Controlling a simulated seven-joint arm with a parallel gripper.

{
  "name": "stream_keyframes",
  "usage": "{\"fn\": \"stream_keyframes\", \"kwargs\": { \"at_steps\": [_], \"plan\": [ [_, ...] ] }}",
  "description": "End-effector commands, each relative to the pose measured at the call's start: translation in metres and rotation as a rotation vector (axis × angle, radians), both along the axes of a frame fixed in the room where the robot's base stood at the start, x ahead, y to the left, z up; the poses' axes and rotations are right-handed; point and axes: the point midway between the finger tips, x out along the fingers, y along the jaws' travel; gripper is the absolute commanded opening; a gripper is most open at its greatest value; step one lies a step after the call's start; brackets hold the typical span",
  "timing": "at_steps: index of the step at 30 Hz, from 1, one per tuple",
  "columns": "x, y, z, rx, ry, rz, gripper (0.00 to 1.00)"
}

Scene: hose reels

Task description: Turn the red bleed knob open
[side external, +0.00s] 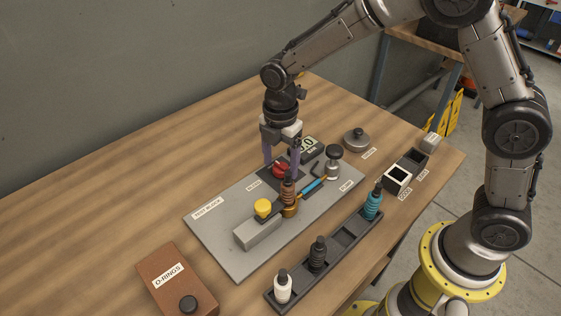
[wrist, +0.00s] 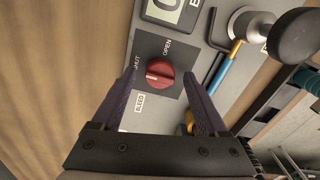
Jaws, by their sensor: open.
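The red bleed knob (wrist: 161,70) sits on a dark square plate printed OPEN and SHUT, with a BLEED label beside it. A small pale mark on the knob lies on its left side in the wrist view, nearer the SHUT print than OPEN. The knob also shows in the side view (side external: 279,170), partly hidden by a finger and a brown ribbed fitting. My gripper (side external: 281,166) points down over it, open, with its purple fingers on either side. In the wrist view the fingertips (wrist: 160,78) flank the knob; I cannot tell whether they touch it.
The grey board (side external: 215,228) also carries a digital gauge (side external: 308,146), a yellow knob (side external: 263,208), a blue-handled tool (side external: 313,185) and a silver-and-black knob (side external: 333,160). A tray (side external: 336,245) of ribbed fittings and an O-RINGS box (side external: 170,283) stand in front. The table's left is clear.

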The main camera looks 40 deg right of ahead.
Motion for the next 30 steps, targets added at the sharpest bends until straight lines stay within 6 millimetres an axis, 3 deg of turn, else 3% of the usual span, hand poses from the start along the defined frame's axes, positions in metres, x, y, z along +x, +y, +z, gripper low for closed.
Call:
{"fn": "stream_keyframes", "kwargs": {
  "at_steps": [11,24,30],
  "plan": [
    [-0.0001,0.0000,-0.0056,0.000,0.000,0.000,0.77],
    [0.0000,0.0000,-0.0050,0.000,0.000,0.000,0.00],
    [0.0000,0.0000,-0.0048,0.000,-0.001,-0.007,0.00]
  ]
}}
